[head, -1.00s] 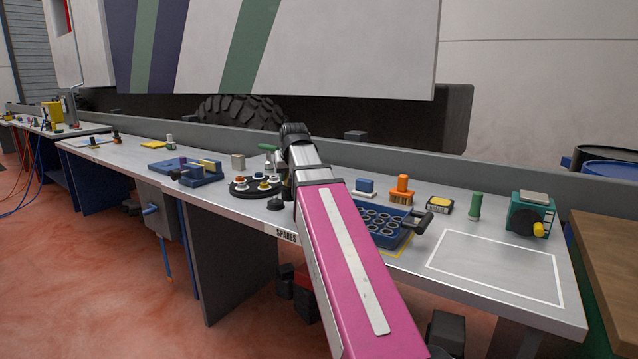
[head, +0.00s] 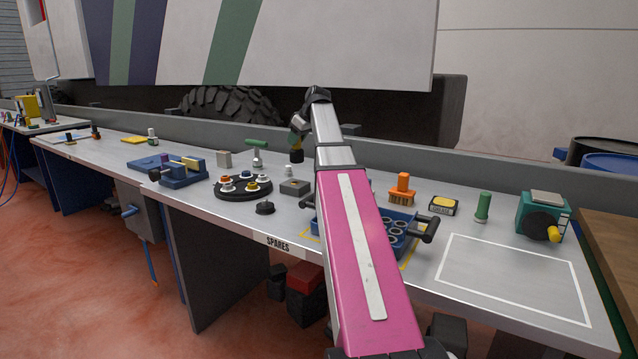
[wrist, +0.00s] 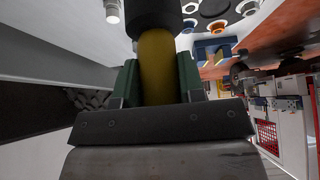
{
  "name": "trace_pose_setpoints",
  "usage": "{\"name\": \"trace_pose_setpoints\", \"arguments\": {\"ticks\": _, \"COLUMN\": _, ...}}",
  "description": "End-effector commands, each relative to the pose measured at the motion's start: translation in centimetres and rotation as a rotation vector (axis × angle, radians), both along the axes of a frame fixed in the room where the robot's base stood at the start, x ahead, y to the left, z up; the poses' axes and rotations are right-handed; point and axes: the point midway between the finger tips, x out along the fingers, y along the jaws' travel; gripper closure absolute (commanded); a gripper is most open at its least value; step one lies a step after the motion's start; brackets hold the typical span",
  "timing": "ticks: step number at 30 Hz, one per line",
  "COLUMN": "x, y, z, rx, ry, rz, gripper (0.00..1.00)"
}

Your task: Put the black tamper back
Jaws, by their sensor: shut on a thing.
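My gripper (head: 299,132) is above the spares bench, beyond the end of my pink arm link. It is shut on the black tamper (head: 297,156), which hangs clear of the bench with its black end down. In the wrist view, the tamper's yellow shank (wrist: 158,65) sits between my green finger pads, and its wide black end (wrist: 152,15) points away from me. A dark grey square block (head: 295,187) lies on the bench below it. My arm hides part of the bench behind it.
A round black tray (head: 232,193) with several capped pieces and a small black knobbed disc (head: 265,208) are left of the block. A green-handled T-tool (head: 257,150) stands behind. The white-outlined area (head: 510,280) is empty.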

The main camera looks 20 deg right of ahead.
Motion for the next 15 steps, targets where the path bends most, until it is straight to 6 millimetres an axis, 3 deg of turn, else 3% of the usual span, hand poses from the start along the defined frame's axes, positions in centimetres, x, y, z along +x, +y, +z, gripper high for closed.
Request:
{"name": "trace_pose_setpoints", "arguments": {"ticks": 5, "x": 0.5, "y": -1.0, "z": -0.5, "rx": 0.001, "ry": 0.0, "rz": -0.003, "gripper": 1.0}}
{"name": "trace_pose_setpoints", "arguments": {"ticks": 15, "x": 3.2, "y": -6.8, "z": -4.4, "rx": 0.001, "ry": 0.001, "rz": -0.004, "gripper": 1.0}}
